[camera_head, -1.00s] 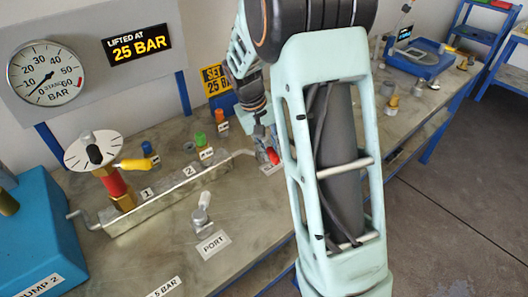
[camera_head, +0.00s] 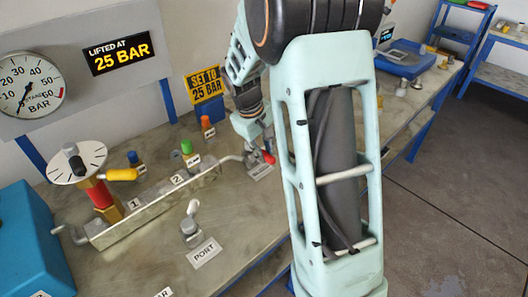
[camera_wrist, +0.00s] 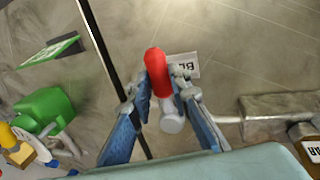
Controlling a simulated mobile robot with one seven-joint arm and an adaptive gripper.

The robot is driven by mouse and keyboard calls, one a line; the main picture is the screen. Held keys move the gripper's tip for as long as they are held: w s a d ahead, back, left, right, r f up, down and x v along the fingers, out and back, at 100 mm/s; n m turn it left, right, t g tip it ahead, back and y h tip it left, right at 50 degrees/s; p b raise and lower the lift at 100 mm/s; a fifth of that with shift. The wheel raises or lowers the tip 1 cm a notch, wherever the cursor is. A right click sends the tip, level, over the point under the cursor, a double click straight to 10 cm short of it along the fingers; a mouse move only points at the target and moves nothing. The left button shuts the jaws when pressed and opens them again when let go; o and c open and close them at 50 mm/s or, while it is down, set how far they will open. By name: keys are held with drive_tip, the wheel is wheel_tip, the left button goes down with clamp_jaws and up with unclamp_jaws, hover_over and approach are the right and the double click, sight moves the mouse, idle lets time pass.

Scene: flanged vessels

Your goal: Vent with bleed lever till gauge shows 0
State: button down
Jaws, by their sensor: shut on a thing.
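The bleed lever has a red handle (camera_head: 268,157) at the end of the pipe on the bench. In the wrist view its red handle (camera_wrist: 158,68) stands between the fingertips, above a pale round base (camera_wrist: 172,122) and in front of a partly covered label (camera_wrist: 184,66). My gripper (camera_head: 257,143) is closed around this lever; its blue-sided fingers (camera_wrist: 161,88) flank it in the wrist view. The pressure gauge (camera_head: 30,85) is on the grey panel at left, cut by the picture edge. Its thin needle points down-left, near the low end of the scale; the exact reading is unclear.
The valve with a yellow handle (camera_head: 121,174) and white disc (camera_head: 77,162) stands at the bench's left. A port fitting (camera_head: 191,227) stands in front of the manifold (camera_head: 160,205). A blue pump (camera_head: 25,240) is at left.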

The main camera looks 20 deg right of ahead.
drive_tip(key=shift+w, duration=0.1)
drive_tip(key=c, duration=1.8)
unclamp_jaws()
drive_tip(key=shift+o, duration=0.2)
drive_tip(key=shift+r, duration=0.1)
drive_tip(key=v, duration=1.2)
